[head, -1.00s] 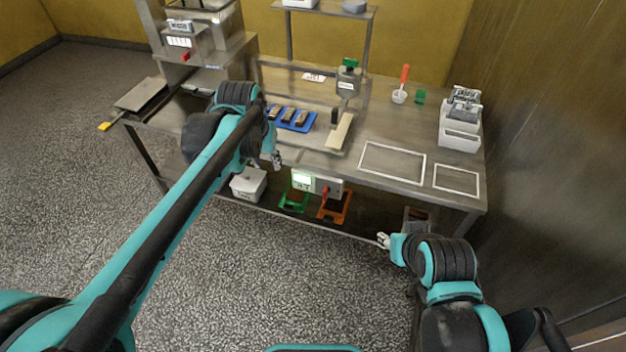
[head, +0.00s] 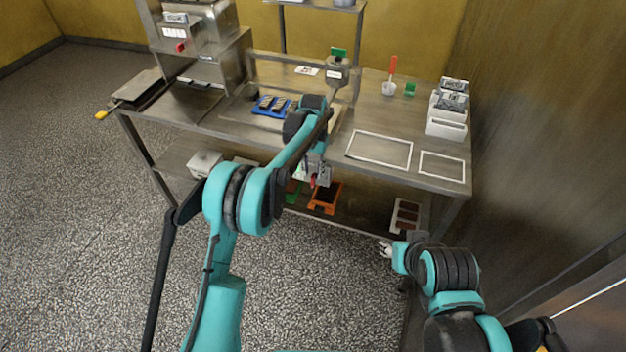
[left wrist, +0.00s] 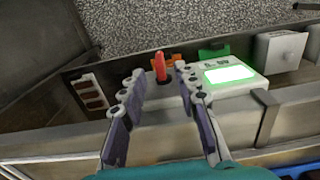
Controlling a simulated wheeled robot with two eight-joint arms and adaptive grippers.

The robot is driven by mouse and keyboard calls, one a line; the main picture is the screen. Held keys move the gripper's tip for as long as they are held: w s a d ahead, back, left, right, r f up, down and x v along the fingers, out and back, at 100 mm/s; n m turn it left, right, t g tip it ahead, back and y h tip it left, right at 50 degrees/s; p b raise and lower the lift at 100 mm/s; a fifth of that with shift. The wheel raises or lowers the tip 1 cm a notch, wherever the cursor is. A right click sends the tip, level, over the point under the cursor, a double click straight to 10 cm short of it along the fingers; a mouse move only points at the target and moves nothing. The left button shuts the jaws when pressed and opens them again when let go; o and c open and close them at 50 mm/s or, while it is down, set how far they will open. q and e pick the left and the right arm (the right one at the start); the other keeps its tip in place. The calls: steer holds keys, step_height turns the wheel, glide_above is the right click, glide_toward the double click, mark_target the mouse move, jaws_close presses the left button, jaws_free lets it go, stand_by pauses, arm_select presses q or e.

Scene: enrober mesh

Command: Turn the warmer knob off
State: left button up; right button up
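The warmer knob is a red upright handle (left wrist: 160,66) on a pale control box with a lit green display (left wrist: 231,73), mounted at the table's front edge. In the head view the red knob (head: 313,181) is partly hidden by my left gripper (head: 319,172). In the left wrist view my left gripper (left wrist: 159,74) is open, with one finger on each side of the knob in the picture. I see no clear contact with it. My right gripper (head: 385,249) hangs low in front of the table at the right, away from the knob; its fingers are too small to judge.
The steel table (head: 375,180) stands ahead. An orange holder (head: 325,197) and a brown mould (head: 405,215) are on the lower shelf. A blue tray (head: 272,106) with dark bars lies on top. A wall closes the right side; the floor at left is free.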

mark_target(313, 176)
arm_select(q)
step_height(313, 176, down, 4)
steer(key=shift+f+b, duration=0.15)
steer(key=shift+b, duration=0.4)
jaws_close()
